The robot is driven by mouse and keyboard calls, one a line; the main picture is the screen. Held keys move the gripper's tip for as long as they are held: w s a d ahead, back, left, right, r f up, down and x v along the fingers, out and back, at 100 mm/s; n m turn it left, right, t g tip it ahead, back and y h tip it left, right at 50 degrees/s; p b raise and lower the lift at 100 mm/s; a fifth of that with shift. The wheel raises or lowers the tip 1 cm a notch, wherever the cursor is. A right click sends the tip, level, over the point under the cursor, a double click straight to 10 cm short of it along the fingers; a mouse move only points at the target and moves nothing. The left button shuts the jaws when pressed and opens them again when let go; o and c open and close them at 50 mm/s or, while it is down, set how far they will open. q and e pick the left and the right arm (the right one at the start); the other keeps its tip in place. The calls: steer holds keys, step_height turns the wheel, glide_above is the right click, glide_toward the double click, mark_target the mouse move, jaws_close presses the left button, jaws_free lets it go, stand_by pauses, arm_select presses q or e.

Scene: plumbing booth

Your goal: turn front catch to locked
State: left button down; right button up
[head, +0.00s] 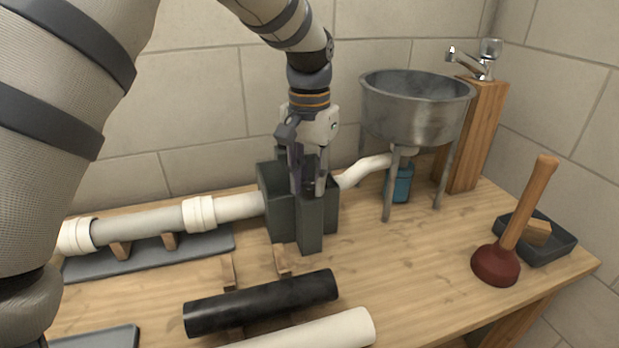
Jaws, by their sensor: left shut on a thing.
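A dark grey block-shaped fixture (276,203) stands on the wooden bench around the end of a white pipe. A narrower dark post (309,228) stands at its front. My left gripper (308,187) reaches down from above onto the top of this front part. Its two fingers point downward, one on each side of a small dark piece there, and are shut on it. I take this piece for the front catch. The fingers mostly hide it, so its turned position cannot be told. My right gripper is not in view.
The white pipe (150,224) runs left from the fixture; a white drain pipe (362,170) runs right to a metal basin (416,108) on legs. A black pipe (262,302) and white pipe (318,332) lie in front. A plunger (497,264) stands right. The bench's middle right is clear.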

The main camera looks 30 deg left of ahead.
mark_target(309, 184)
arm_select(q)
steer(key=c, duration=1.3)
jaws_free()
step_height(309, 184, up, 12)
